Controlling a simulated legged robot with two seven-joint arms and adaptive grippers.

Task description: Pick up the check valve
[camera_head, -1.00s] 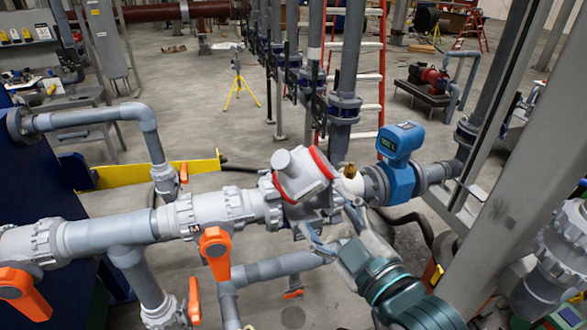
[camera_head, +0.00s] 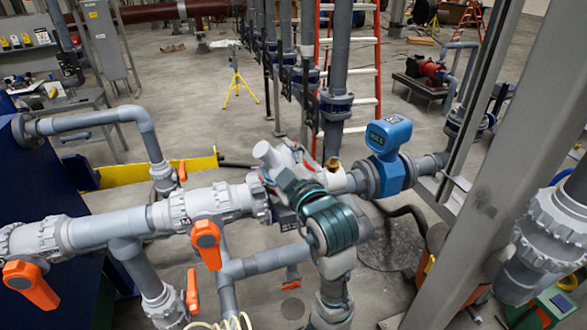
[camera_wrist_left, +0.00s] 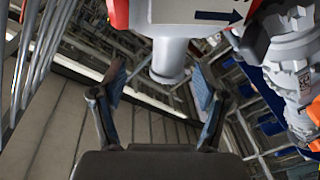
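The check valve (camera_head: 266,153) is a grey body with a round stub and red rings, in the pipe line between the left grey union and the blue meter. My left arm covers most of it in the head view. In the left wrist view the valve (camera_wrist_left: 172,52) shows red parts, a dark arrow and a pale stub pointing down. My left gripper (camera_wrist_left: 160,82) is open, with the stub's end between and just above its two fingers. In the head view the gripper (camera_head: 284,190) is against the valve's front and its fingertips are hidden. My right gripper is not in view.
A blue meter (camera_head: 389,157) and a brass fitting (camera_head: 332,163) are close on the right. An orange-handled valve (camera_head: 206,240) is on the pipe at left. A grey beam (camera_head: 490,190) rises at right. Open floor lies behind the pipes.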

